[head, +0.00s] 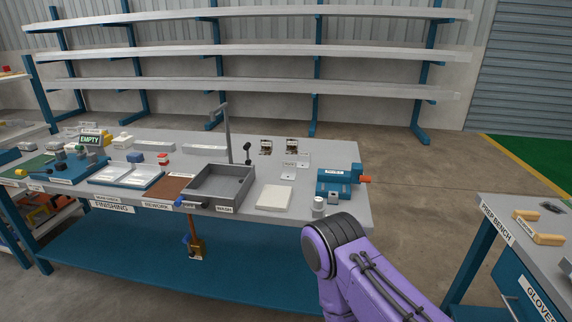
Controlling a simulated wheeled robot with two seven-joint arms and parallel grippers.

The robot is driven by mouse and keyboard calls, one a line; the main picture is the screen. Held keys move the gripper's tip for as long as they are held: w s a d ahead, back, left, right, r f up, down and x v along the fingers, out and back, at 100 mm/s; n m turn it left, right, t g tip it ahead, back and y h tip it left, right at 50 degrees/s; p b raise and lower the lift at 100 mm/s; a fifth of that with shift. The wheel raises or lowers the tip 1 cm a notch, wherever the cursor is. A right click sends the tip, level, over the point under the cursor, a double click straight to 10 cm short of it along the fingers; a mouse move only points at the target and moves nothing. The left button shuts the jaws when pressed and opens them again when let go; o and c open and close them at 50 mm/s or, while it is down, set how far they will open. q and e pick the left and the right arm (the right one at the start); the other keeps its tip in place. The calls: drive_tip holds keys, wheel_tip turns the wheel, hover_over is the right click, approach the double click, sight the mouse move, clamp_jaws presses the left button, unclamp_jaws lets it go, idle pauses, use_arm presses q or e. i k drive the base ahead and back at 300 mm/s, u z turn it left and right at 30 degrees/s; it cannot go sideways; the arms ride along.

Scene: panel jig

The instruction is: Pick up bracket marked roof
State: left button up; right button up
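No marking that reads "roof" can be made out, so I cannot tell which item is that bracket. Two small dark and pale items, one on the left (265,146) and one on the right (292,145), stand near the back edge of the long grey workbench (340,154). They are too small to identify. Small pale plates or cards (289,165) lie just in front of them. A purple arm of mine reaches in at the bottom right, but neither gripper shows in the head view.
The bench holds a grey wash tray (250,188), a white pad (274,197), a blue vise (338,183), a white-lined tray (126,176) and a blue fixture (72,170). A prep bench (510,222) stands right. Bare floor (430,180) lies between the benches.

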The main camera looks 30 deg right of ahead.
sight(288, 167)
drive_tip(key=z, duration=0.55)
drive_tip(key=i, duration=0.8)
drive_tip(key=z, duration=0.65)
